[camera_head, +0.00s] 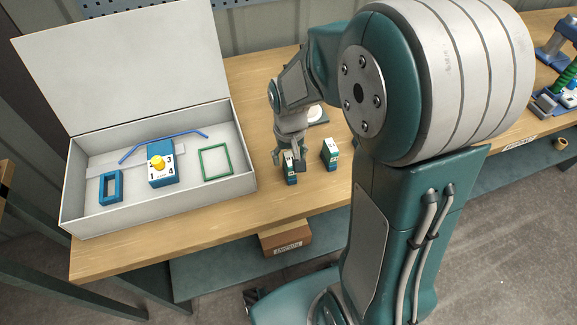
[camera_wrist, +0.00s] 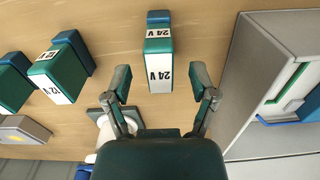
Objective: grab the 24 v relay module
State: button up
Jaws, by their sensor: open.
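The 24 V relay module (camera_wrist: 159,45), a green and blue block with white "24 V" labels, stands on the wooden bench in the wrist view. My gripper (camera_wrist: 160,83) is open, with one finger on each side of the module's near end and a visible gap to each. In the head view my gripper (camera_head: 291,160) is over the same module (camera_head: 291,178), partly hiding it. A green module marked "12 V" (camera_wrist: 56,78) stands to the left in the wrist view. It appears right of my gripper in the head view (camera_head: 329,154).
An open white box (camera_head: 80,215) stands left, holding a blue block with a yellow knob (camera_head: 160,172), a blue frame (camera_head: 110,187) and a green frame (camera_head: 216,162). Another green module (camera_wrist: 12,84) is at the wrist view's left edge. Bare bench separates module and box.

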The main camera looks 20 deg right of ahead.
jog(key=shift+d+f, duration=0.15)
jog(key=shift+f, duration=0.65)
jog(key=shift+a, duration=0.2)
jog(key=shift+c, duration=1.3)
jog(key=shift+a, duration=0.15)
grip_shut()
jog(key=shift+d, duration=0.2)
